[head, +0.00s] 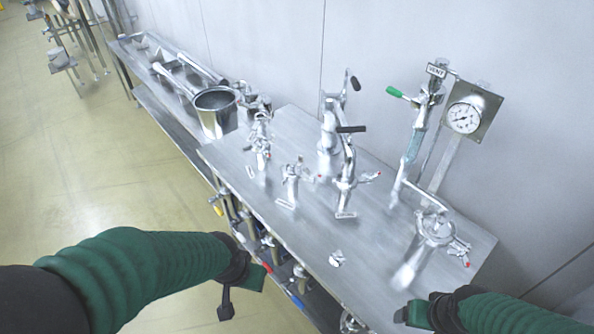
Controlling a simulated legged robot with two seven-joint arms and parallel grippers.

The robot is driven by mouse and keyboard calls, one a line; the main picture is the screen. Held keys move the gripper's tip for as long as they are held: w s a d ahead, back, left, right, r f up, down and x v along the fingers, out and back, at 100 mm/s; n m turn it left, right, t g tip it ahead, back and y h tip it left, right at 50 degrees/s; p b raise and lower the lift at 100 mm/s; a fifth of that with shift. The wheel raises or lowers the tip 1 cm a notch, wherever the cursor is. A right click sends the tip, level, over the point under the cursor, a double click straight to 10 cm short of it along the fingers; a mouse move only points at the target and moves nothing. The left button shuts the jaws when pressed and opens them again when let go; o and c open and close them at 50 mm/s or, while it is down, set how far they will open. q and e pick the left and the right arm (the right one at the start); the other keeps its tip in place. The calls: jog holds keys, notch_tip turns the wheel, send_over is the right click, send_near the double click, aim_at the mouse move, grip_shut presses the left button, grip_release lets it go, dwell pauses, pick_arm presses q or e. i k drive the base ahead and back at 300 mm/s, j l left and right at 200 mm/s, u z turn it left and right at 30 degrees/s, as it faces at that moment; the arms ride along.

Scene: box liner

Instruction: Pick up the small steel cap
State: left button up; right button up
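A small shiny steel piece (336,259), which looks like the steel cap, lies on the steel table (285,235) near its front edge. Its exact shape is too small to make out. My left gripper (240,291) is in front of the table edge, left of and nearer than the cap, and apart from it. My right gripper (408,314) is at the lower right, nearer than the cap and also apart from it. Neither gripper visibly holds anything. The fingertips are small and partly hidden, so their opening is unclear.
Several steel taps and valve fittings (345,180) stand on the table behind the cap. A gauge (463,117) and a green-handled valve (397,92) stand at the right. A steel pot (216,112) is farther back. Below is a shelf with fittings. Open floor (110,170) lies left.

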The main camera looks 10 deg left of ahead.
aim_at(337, 259)
jog(key=z, duration=0.45)
jog(key=j+z, duration=0.2)
jog(key=z, duration=0.3)
jog(key=j+z, duration=0.25)
jog(key=z, duration=0.25)
jog(key=j+z, duration=0.2)
jog(key=z, duration=0.3)
jog(key=j+z, duration=0.25)
jog(key=z, duration=0.25)
jog(key=k+j+z, duration=0.2)
jog(key=k+j, duration=0.15)
jog(key=j, duration=0.2)
jog(key=k+j+z, duration=0.15)
jog(key=k+j, duration=0.2)
jog(key=j, duration=0.15)
